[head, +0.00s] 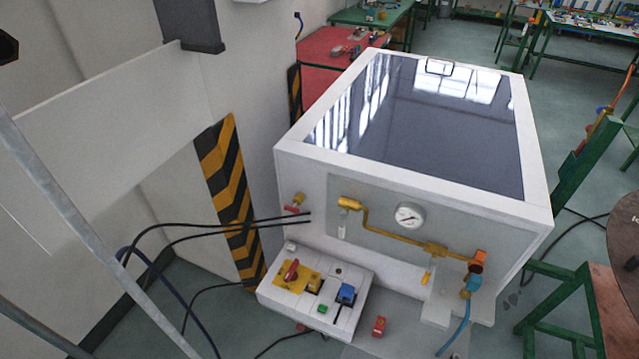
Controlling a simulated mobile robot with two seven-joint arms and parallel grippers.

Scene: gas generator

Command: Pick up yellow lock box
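A small yellow block (314,285), which looks like the yellow lock box, sits on top of the white control box (345,323) in front of the generator. It is small in the picture and its details are hard to make out. Beside it on the left is a red rotary switch (291,271) on a yellow plate. A blue block (346,293) is on its right, and a green button (322,308) is just below. Neither of my grippers is in view.
The large white generator cabinet (410,195) has a dark glossy top, a gauge (409,215) and brass pipes. A small red object (379,326) lies right of the control box. Black cables (215,225) hang at left. A green-framed stool (570,310) stands at right.

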